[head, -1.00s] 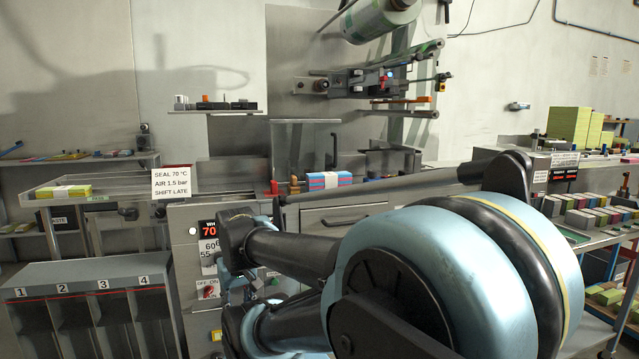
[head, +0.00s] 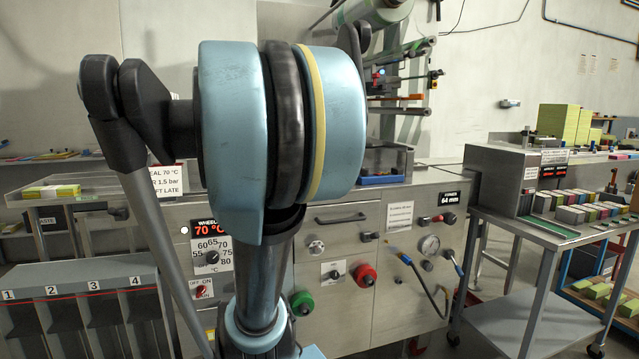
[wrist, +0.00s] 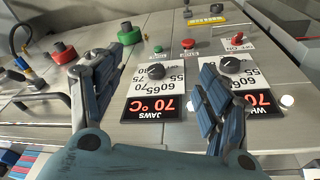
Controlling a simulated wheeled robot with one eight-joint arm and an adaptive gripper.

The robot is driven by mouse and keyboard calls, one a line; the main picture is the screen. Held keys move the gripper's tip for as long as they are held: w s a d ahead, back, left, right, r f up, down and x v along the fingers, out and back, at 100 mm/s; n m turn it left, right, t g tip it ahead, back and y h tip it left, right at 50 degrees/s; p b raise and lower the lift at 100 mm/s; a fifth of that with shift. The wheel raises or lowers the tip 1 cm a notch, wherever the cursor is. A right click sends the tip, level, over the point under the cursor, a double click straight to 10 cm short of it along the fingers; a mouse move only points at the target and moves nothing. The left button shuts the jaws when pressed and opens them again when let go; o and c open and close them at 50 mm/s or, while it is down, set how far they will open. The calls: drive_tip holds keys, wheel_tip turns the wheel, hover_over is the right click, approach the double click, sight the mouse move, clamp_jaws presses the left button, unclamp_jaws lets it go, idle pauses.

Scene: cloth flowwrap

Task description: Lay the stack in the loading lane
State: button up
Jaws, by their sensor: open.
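My gripper (wrist: 160,60) is open in the wrist view, with nothing between its fingers. It hangs in front of the machine's control panel (wrist: 190,75), with its jaw and wheel temperature dials and displays. A blue and red striped stack (wrist: 22,165) is partly in view at the lower left of the wrist view, apart from the fingers. In the head view my arm hides the gripper and the part of the machine top behind it. I cannot make out the loading lane for certain.
A trolley (head: 545,235) with rows of coloured blocks stands at the right. Yellow-green stacks (head: 565,122) stand behind it. A tray table (head: 100,185) with yellow-and-white packs (head: 52,190) is at the left, above numbered bins (head: 85,300). Red and green knobs (head: 364,274) stick out of the machine front.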

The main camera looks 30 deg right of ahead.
drive_tip(key=w+d+r+m+g+h, duration=0.1)
drive_tip(key=w+d+r+m, duration=0.6)
drive_tip(key=d+r, duration=0.5)
drive_tip(key=w+d+r+m+g+h, duration=0.15)
drive_tip(key=w+d+r+m, duration=0.45)
drive_tip(key=d+r, duration=0.6)
drive_tip(key=x, duration=0.9)
drive_tip(key=d+x, duration=0.1)
drive_tip(key=x, duration=0.4)
drive_tip(key=shift+w+d, duration=0.25)
drive_tip(key=shift+a+x, duration=0.2)
drive_tip(key=shift+x, duration=1.15)
drive_tip(key=shift+a+x, duration=0.2)
drive_tip(key=shift+x, duration=1.1)
drive_tip(key=shift+f, duration=0.15)
drive_tip(key=c, duration=1.1)
